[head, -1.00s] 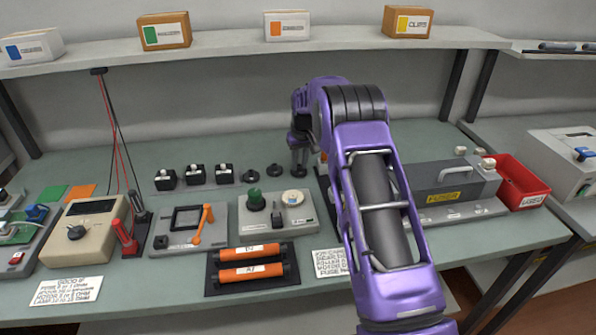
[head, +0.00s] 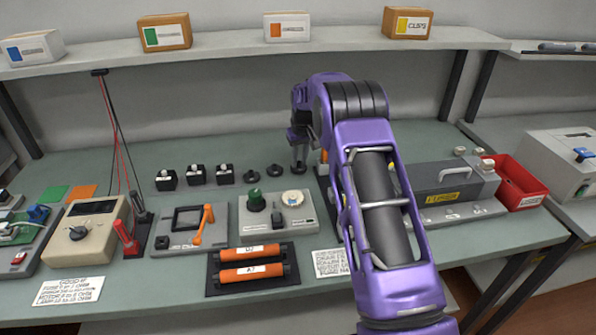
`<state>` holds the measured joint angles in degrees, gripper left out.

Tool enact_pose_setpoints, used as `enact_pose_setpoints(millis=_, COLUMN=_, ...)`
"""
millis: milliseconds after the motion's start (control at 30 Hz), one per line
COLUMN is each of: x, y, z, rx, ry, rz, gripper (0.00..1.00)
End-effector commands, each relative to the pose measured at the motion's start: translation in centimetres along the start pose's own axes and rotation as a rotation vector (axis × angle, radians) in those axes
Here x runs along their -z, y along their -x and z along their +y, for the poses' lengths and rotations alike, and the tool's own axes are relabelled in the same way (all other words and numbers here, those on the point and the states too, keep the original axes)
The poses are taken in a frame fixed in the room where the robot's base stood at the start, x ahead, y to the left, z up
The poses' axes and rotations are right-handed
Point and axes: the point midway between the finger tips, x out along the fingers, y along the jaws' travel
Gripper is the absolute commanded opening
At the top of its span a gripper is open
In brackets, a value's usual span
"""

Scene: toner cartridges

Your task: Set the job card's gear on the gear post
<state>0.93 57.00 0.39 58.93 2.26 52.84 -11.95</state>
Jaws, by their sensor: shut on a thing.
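My gripper (head: 300,160) points down at the back of the bench, at the right end of a row of small dark parts. It is shut on a small part, apparently a dark gear, which the fingers mostly hide. Two dark gears, one at left (head: 250,176) and one nearer the gripper (head: 275,171), lie beside it. A grey gear test unit (head: 300,222) sits in front, with a green knob (head: 255,198), a pale round disc (head: 293,197) and a short dark post (head: 276,215). A printed card (head: 328,262) is partly behind my arm; its text is unreadable.
Three black blocks (head: 195,175) stand left of the gears. A device with an orange crank (head: 203,225), a tray with orange rollers (head: 250,262) and a beige meter (head: 90,232) fill the front left. The grey fuser unit (head: 445,185) and red bin (head: 517,183) are at right.

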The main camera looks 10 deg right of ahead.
Motion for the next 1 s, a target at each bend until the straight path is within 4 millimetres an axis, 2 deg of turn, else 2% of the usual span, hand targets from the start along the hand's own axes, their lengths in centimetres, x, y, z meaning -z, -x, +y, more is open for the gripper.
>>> enact_pose_setpoints(millis=567, x=-0.1, y=0.7, z=-0.3, rx=0.003, ry=0.007, rz=0.002, gripper=0.0)
enact_pose_setpoints(millis=767, x=-1.6, y=3.7, z=-2.9, rx=0.023, ry=0.068, rz=0.005, gripper=0.0)
enact_pose_setpoints(millis=1000, x=-6.2, y=8.9, z=-7.7, rx=0.053, ry=0.201, rz=0.005, gripper=0.0)
